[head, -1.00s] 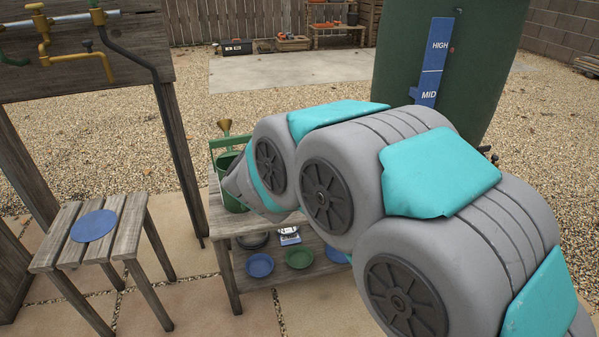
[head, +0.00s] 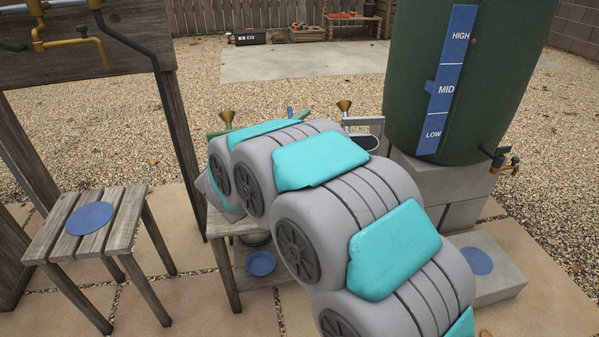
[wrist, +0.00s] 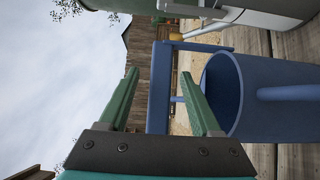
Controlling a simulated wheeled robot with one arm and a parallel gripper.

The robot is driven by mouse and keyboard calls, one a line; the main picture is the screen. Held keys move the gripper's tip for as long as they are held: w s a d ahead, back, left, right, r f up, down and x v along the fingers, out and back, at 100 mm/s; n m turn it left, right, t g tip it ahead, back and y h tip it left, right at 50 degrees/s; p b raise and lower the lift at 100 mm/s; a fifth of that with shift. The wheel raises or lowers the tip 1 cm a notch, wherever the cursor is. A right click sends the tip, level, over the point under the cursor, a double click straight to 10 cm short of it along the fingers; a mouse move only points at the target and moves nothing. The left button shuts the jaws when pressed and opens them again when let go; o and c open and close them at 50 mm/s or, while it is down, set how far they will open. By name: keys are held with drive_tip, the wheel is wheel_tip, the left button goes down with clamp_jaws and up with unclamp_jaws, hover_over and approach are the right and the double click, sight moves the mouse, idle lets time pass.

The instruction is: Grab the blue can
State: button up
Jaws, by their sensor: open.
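The blue can (wrist: 278,110) fills the right of the wrist view, which is turned on its side. It has a round open mouth and a squared blue handle (wrist: 159,88). My gripper (wrist: 160,74) is open, with one green finger on either side of the handle in the picture. Whether the fingers touch the handle, I cannot tell. In the head view, my arm hides the gripper and nearly all of the can; a small blue tip (head: 290,112) shows above the arm.
A wooden bench (head: 220,225) stands under my arm. A grey metal can (head: 376,124) is beyond the arm, with a green tank (head: 400,90) behind. A slatted stool (head: 128,205) holding a blue disc (head: 90,218) stands left. Paving is clear between stool and bench.

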drive_tip(key=shift+x, duration=1.5)
clamp_jaws()
drive_tip(key=shift+f, duration=0.1)
